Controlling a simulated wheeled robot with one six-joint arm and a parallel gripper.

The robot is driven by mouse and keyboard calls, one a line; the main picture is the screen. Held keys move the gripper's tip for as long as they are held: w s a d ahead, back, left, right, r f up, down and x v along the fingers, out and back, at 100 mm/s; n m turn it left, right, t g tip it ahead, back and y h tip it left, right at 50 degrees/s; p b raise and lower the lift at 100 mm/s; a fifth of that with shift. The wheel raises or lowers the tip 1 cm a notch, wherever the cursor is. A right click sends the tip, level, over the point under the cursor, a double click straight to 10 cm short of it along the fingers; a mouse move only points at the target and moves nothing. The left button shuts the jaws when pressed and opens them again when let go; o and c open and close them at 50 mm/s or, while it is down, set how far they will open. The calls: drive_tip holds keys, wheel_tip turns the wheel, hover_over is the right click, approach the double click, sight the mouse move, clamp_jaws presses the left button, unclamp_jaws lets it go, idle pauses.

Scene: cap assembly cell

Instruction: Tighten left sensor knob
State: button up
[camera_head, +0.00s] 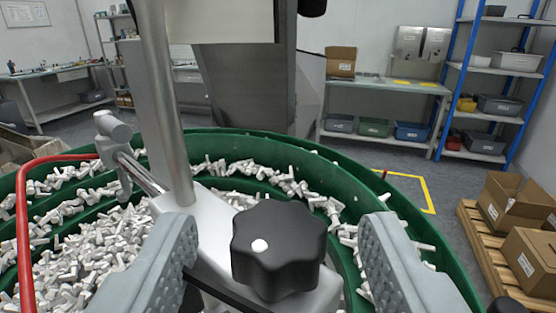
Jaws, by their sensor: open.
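A black lobed knob (285,252) with a white dot on its side sits on a light grey bracket (212,222), low and near the middle of the view. My gripper (275,245) is open, with one grey ribbed finger to the left of the knob and the other to its right. Gaps show between the knob and both fingers, so neither touches it. The lower part of the bracket is cut off by the frame's bottom edge.
A green bowl (405,212) full of white parts surrounds the bracket. A metal post (165,100) rises behind the left finger, with a sensor rod (130,165) and a red cable (22,225) to its left. Boxes (530,258) sit on a pallet at right.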

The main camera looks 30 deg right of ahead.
drive_tip(key=shift+x, duration=1.4)
drive_tip(key=c, duration=0.9)
drive_tip(key=shift+c, duration=0.2)
drive_tip(key=shift+h, duration=0.3)
drive_tip(key=shift+m+g+h, duration=0.7)
drive_tip(key=shift+m+g, duration=0.1)
